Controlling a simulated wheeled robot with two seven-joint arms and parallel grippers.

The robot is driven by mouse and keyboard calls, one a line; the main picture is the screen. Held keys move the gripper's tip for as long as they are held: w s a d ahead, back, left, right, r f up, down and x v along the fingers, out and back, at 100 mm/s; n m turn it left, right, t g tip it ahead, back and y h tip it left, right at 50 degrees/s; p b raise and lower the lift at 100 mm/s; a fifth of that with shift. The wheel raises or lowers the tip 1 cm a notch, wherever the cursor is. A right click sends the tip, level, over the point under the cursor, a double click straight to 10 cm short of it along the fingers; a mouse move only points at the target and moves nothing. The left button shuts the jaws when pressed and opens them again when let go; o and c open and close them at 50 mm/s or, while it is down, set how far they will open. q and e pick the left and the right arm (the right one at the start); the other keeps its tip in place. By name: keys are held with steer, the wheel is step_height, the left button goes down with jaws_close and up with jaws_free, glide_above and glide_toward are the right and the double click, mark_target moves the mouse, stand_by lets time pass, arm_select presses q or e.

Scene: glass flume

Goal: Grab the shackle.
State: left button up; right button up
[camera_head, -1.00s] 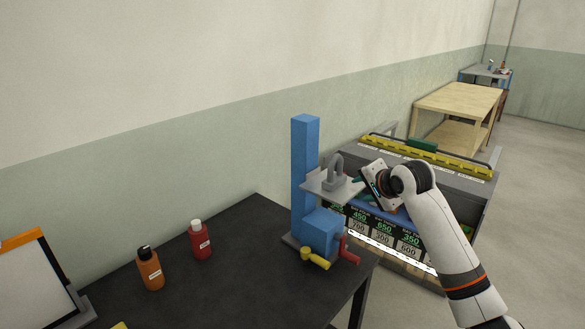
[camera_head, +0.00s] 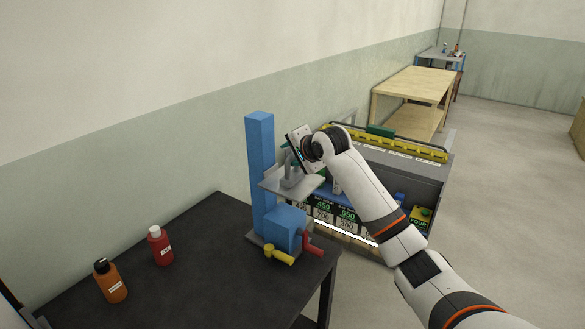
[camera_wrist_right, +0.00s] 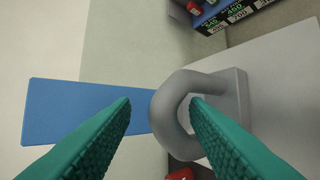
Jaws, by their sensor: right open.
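The grey shackle (camera_head: 291,176) stands upright on the grey plate (camera_head: 272,184) of a blue column stand (camera_head: 261,165). In the right wrist view the shackle's rounded bow (camera_wrist_right: 163,112) points left and its base block is to the right. My right gripper (camera_wrist_right: 161,102) is open, with two green ridged fingers. The bow shows between the fingertips, and the right fingertip overlaps the loop's opening. I cannot tell whether the fingers touch it. In the head view my right gripper (camera_head: 291,151) is just above the shackle and partly hides it. My left gripper is not in view.
The stand is on a black table (camera_head: 190,255), with a yellow handle (camera_head: 279,255) and a red handle (camera_head: 312,246) low on it. A red bottle (camera_head: 160,246) and an orange bottle (camera_head: 110,281) stand left. A grey bin unit (camera_head: 425,180) is behind my right arm.

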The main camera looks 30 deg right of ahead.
steer(key=shift+x, duration=1.25)
steer(key=shift+r, duration=0.1)
jaws_close()
